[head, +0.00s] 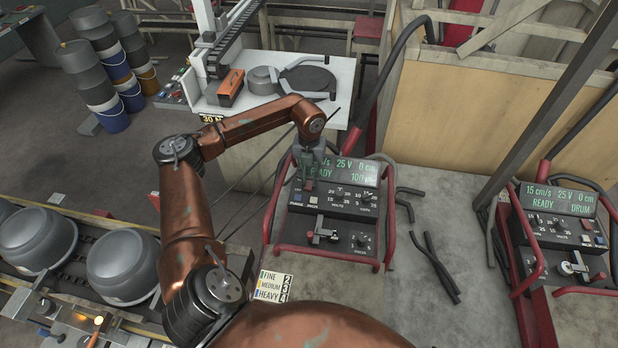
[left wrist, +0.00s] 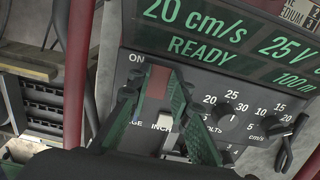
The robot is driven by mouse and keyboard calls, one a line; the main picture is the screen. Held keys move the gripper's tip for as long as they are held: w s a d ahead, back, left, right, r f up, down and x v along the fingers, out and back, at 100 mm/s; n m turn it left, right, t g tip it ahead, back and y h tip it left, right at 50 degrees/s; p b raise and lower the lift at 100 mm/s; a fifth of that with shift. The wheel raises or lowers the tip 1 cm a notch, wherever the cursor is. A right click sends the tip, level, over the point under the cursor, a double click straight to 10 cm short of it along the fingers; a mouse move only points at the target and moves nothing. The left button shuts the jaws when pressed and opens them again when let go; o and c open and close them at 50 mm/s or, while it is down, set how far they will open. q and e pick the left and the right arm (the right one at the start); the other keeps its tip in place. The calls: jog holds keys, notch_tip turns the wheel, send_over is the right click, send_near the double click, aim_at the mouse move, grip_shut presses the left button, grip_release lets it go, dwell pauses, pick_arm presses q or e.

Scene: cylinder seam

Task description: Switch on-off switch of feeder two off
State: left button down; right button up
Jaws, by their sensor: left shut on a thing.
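The middle feeder's control box (head: 345,205) has a lit green display reading READY and a dark panel of knobs. No feeder number is readable on it. My left gripper (head: 308,180) reaches down to the upper left of this panel. In the left wrist view its green fingers (left wrist: 158,80) close around a red switch piece (left wrist: 157,84) beside the ON label. The switch's exact tilt is hard to tell behind the fingers. Another feeder box (head: 560,225) stands at the right, its display also reading READY. My right gripper is in neither view.
Red tube guards (head: 386,248) flank the middle box. Dark bent rods (head: 440,265) lie on the grey surface to its right. A white table (head: 335,105) with a dark disc stands behind. Grey rounded vessels (head: 122,262) sit on a conveyor at the left.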

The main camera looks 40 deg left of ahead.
pick_arm(q)
jog(key=shift+s+d+f+t+y+b, duration=0.15)
jog(key=shift+t+y+b, duration=0.25)
jog(key=shift+b, duration=0.5)
jog(key=shift+s+a+t+y+b, duration=0.1)
jog(key=shift+s+t+y+b, duration=0.1)
jog(key=shift+t+b, duration=0.55)
jog(key=shift+d+b, duration=0.15)
jog(key=shift+b, duration=0.25)
jog(key=shift+r, duration=0.2)
jog(key=c, duration=1.8)
grip_release()
jog(key=shift+o, duration=0.2)
jog(key=v, duration=1.2)
jog(key=shift+s, duration=0.2)
jog(key=shift+d, duration=0.15)
